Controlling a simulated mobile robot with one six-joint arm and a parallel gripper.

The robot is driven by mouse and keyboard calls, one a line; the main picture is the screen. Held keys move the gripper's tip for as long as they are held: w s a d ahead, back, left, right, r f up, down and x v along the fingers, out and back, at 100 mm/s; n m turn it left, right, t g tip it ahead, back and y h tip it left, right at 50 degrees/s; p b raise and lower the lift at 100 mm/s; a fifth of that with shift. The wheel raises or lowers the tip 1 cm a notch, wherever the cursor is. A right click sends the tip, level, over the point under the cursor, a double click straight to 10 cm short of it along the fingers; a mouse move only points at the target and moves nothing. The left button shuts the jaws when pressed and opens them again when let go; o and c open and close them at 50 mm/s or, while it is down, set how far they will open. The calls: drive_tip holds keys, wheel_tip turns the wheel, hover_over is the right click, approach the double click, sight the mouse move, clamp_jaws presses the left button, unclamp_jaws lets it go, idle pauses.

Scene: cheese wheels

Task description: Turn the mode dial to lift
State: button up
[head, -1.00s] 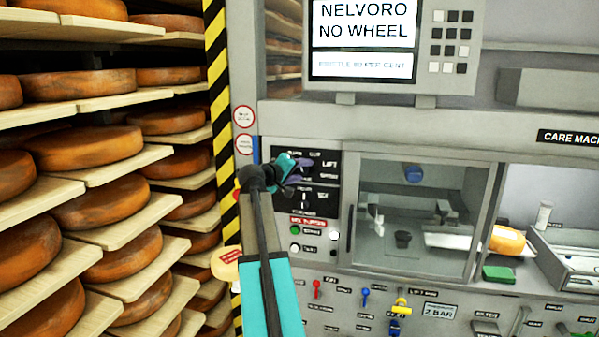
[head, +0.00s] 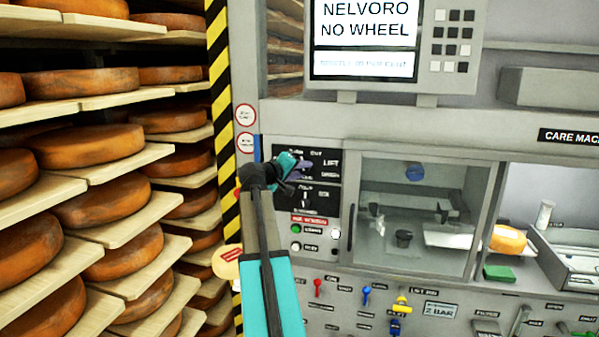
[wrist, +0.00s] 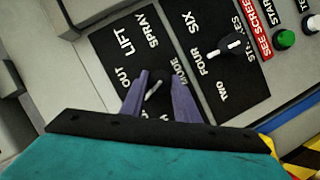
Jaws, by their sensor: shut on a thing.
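The mode dial (wrist: 154,90) is a small black knob with a pale pointer line on a black panel. It sits between the two purple fingers of my gripper (wrist: 158,92), which are shut on it. Around it the wrist view shows the labels LIFT (wrist: 127,40), SPRAY (wrist: 152,29), OUT (wrist: 122,78) and MODE. The pale line slants up and right in that view; I cannot tell which label it marks. In the head view my gripper (head: 297,171) covers the dial, and the LIFT label (head: 331,162) shows to its right.
A second dial (wrist: 232,45), labelled with stroke numbers, is close beside the mode panel. A green button (head: 295,229) and a white one (head: 295,246) are below. A glass-fronted chamber (head: 412,215) stands right. Shelves of cheese wheels (head: 85,145) fill the left.

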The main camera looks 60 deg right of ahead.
drive_tip(key=shift+s+d+r+m+b, duration=0.1)
drive_tip(key=shift+d+r+m+b, duration=0.1)
drive_tip(key=shift+m+b, duration=0.3)
drive_tip(key=shift+s+d+m+t+y+b, duration=0.15)
drive_tip(key=shift+m+t+y+b, duration=0.3)
drive_tip(key=shift+m+t+b, duration=1.15)
drive_tip(key=shift+s+a+m+t+y+b, duration=0.15)
drive_tip(key=shift+m+t+y+b, duration=0.5)
drive_tip(key=shift+m+b, duration=1.6)
drive_tip(key=shift+s+d+m+t+y+b, duration=0.2)
drive_tip(key=shift+m+t+y+b, duration=0.1)
drive_tip(key=shift+m+t+b, duration=1.35)
drive_tip(key=shift+b, duration=0.5)
drive_tip(key=o, duration=1)
drive_tip(key=shift+w+a, duration=0.1)
drive_tip(key=shift+f, duration=0.1)
